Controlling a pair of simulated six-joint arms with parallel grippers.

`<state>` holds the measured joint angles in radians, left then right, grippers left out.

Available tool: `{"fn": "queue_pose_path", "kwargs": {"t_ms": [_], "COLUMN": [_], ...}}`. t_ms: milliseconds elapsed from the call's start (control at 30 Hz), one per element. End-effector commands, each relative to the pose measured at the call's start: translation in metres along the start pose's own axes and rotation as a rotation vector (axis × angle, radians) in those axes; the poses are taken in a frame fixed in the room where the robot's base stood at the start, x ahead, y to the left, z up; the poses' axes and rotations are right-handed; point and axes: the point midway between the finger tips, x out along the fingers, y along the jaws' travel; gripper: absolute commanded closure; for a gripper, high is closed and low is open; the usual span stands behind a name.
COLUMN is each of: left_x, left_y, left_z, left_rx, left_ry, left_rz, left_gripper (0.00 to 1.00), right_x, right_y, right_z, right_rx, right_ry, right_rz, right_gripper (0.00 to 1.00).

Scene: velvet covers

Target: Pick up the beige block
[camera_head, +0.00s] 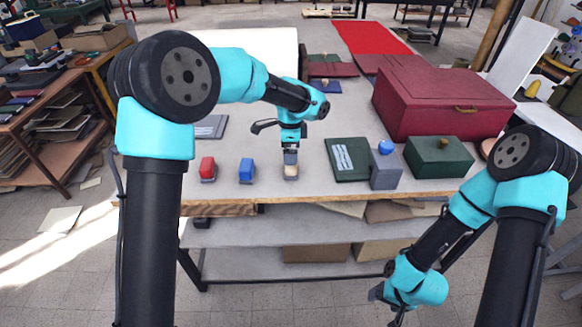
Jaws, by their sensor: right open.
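The beige block (290,171) stands on a small grey base near the front edge of the table, right of the blue block. My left gripper (290,157) points down directly over the beige block, at or just above its top. Its fingers are too small here to tell whether they touch the block or are open. My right gripper (388,302) is open and hangs low in front of the table, at the bottom of the view, far from the block.
A red block (207,167) and a blue block (246,168) stand left of the beige one. To the right are a dark green panel (365,172), a grey box (386,172) with a blue knob, a green box (438,158) and a large maroon case (440,98).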

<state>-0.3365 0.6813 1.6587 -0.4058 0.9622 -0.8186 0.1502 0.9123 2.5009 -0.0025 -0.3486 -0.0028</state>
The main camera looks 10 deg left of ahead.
Motion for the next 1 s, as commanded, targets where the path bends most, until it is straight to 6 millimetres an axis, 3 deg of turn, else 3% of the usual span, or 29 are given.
{"fn": "queue_pose_path", "kwargs": {"t_ms": [333, 700, 1000], "left_x": [0.003, 0.046, 0.052], "left_y": [0.0, 0.001, 0.001], "left_z": [0.0, -0.001, -0.001], "left_rx": [0.0, 0.0, -0.001], "left_ry": [0.0, -0.001, 0.001], "left_rz": [0.001, 0.001, 0.0], "left_gripper": [0.0, 0.0, 0.0], "right_x": [0.0, 0.0, 0.0], "right_y": [0.0, 0.0, 0.0], "right_z": [0.0, 0.0, 0.0], "right_rx": [0.0, 0.0, 0.0], "right_ry": [0.0, 0.0, 0.0], "right_rz": [0.0, 0.0, 0.0], "right_gripper": [0.25, 0.25, 0.25]}}
